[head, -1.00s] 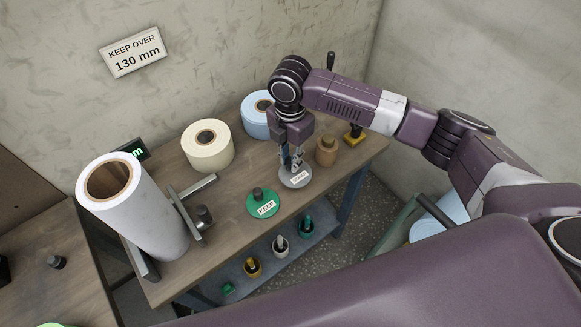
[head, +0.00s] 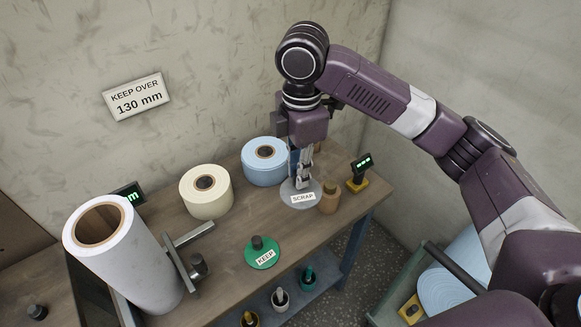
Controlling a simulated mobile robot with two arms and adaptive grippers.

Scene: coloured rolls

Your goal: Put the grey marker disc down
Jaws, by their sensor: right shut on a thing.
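The grey marker disc (head: 285,194) carries a SCRAP label and has its upright post in the jaws of my right gripper (head: 303,182). The gripper points down and is shut on it. The disc appears roughly level, over the back right part of the bench, in front of the blue roll (head: 265,170) and left of a small brown roll (head: 329,203). I cannot tell how far it is above the bench top, if at all. My left gripper is not in view.
A green KEEP disc (head: 261,252) lies on the bench (head: 222,262). A cream roll (head: 206,198) stands at the back. A small display (head: 360,170) stands at right.

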